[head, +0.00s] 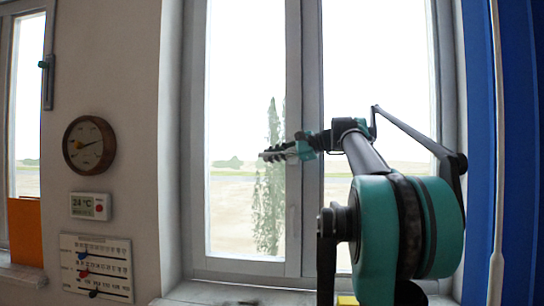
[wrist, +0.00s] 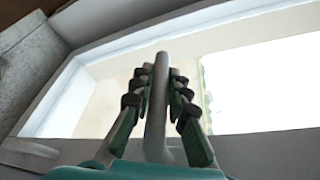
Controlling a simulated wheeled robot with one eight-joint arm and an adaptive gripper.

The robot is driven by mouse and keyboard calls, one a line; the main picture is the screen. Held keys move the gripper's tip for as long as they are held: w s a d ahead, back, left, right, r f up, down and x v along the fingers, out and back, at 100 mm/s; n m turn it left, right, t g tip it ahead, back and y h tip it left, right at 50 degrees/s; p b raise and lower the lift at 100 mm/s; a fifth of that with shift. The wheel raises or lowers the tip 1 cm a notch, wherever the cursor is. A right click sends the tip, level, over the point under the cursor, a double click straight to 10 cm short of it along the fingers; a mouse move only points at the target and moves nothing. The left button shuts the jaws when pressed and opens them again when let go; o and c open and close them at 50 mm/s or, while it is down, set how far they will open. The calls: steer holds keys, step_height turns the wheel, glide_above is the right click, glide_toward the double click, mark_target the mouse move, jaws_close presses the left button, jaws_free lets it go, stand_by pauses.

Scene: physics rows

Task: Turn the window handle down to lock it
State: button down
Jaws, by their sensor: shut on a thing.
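The grey window handle (head: 266,155) sticks out to the left at the middle upright of the tall window, lying about level in the head view. In the wrist view the handle (wrist: 157,100) is a smooth grey bar running between the fingers. My gripper (head: 279,149) reaches the handle from the right. My gripper's dark, ridged fingers (wrist: 160,78) are shut on the bar, one on each side. The handle's pivot is mostly hidden behind my gripper and arm in the head view. The window sash (head: 294,90) looks closed against the frame.
A round dial (head: 89,145), a small digital display (head: 90,206) and a calendar-like panel (head: 97,268) hang on the wall at left. Another window with its own handle (head: 47,80) is at far left. A blue curtain (head: 478,120) hangs at right. The sill runs below.

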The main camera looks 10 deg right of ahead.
steer(key=shift+f+h, duration=0.1)
steer(key=shift+h, duration=0.2)
steer(key=s+d+f+n+g+h, duration=0.2)
steer(key=d+f+g+h, duration=0.4)
steer(key=h, duration=0.9)
steer(key=shift+d+f+n, duration=0.2)
steer(key=shift+f+n, duration=0.05)
steer(key=shift+n, duration=0.15)
steer(key=shift+h, duration=0.4)
steer(key=c, duration=1.5)
jaws_free()
steer(key=shift+d, duration=0.1)
steer(key=shift+o, duration=0.2)
